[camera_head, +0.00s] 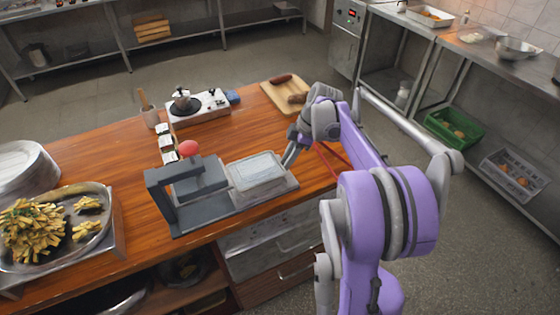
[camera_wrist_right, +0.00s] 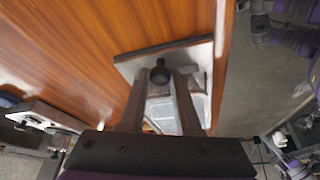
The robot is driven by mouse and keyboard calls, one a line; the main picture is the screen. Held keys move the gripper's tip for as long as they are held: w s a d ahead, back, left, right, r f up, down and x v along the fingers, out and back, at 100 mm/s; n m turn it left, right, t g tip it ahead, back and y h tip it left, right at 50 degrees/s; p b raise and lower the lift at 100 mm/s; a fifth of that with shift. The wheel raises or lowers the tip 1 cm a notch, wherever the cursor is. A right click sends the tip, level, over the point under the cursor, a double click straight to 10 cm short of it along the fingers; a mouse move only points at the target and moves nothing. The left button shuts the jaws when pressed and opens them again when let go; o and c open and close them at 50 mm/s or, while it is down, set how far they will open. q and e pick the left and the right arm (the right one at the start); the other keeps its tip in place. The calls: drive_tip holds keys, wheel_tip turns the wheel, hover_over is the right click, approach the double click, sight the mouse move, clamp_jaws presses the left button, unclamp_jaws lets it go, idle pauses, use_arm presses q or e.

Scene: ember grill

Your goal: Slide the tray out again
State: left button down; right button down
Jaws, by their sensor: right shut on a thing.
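A grey press with a red knob (camera_head: 188,148) stands on the wooden counter. Its flat sliding tray (camera_head: 275,192) sticks out to the right of the press frame (camera_head: 160,190). A pale rectangular container with a clear-looking top (camera_head: 257,170) sits on the tray, beside the press head. My right gripper (camera_head: 290,160) is at the tray's right end. In the right wrist view, the fingers of my right gripper (camera_wrist_right: 166,74) are on either side of a dark round knob (camera_wrist_right: 160,73) on the tray and are shut on it. My left gripper is not in view.
A metal platter of yellow food pieces (camera_head: 35,230) and stacked plates (camera_head: 22,165) stand at the left. The counter's right edge is close to the tray.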

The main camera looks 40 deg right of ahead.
idle(0.3)
drive_tip(key=c, duration=0.9)
unclamp_jaws()
drive_tip(key=shift+d+r, duration=0.1)
drive_tip(key=v, duration=1)
drive_tip(key=shift+r, duration=0.3)
